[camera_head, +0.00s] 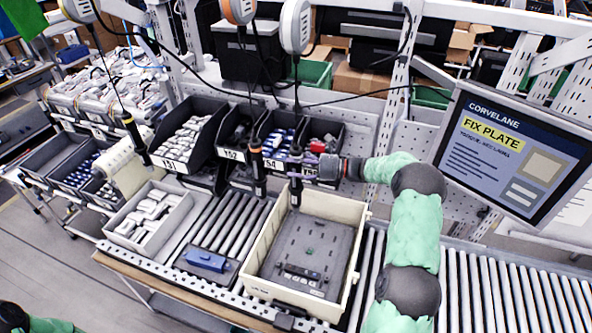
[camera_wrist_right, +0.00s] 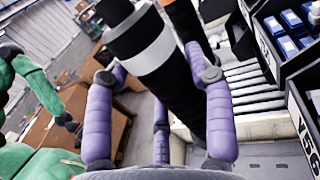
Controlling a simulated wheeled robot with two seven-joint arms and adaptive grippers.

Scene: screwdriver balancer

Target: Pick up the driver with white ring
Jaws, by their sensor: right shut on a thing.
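The driver with the white ring (camera_wrist_right: 142,48) is a thick black tool. In the right wrist view it stands large between the purple fingers of my right gripper (camera_wrist_right: 160,100), which is shut on it. In the head view this gripper (camera_head: 303,166) holds the driver (camera_head: 295,192) upright above the back left part of the cream tote. The white ring is hard to make out there. My left arm (camera_wrist_right: 40,85) shows only in part in the wrist view, and I cannot make out its fingers.
Other drivers hang at left (camera_head: 134,133) and close left (camera_head: 257,170) of the held one. The cream tote (camera_head: 353,262) holds a grey plate (camera_head: 305,250). Part bins (camera_head: 197,138) stand behind; a screen (camera_head: 515,150) is at right. Rollers (camera_head: 480,290) are clear.

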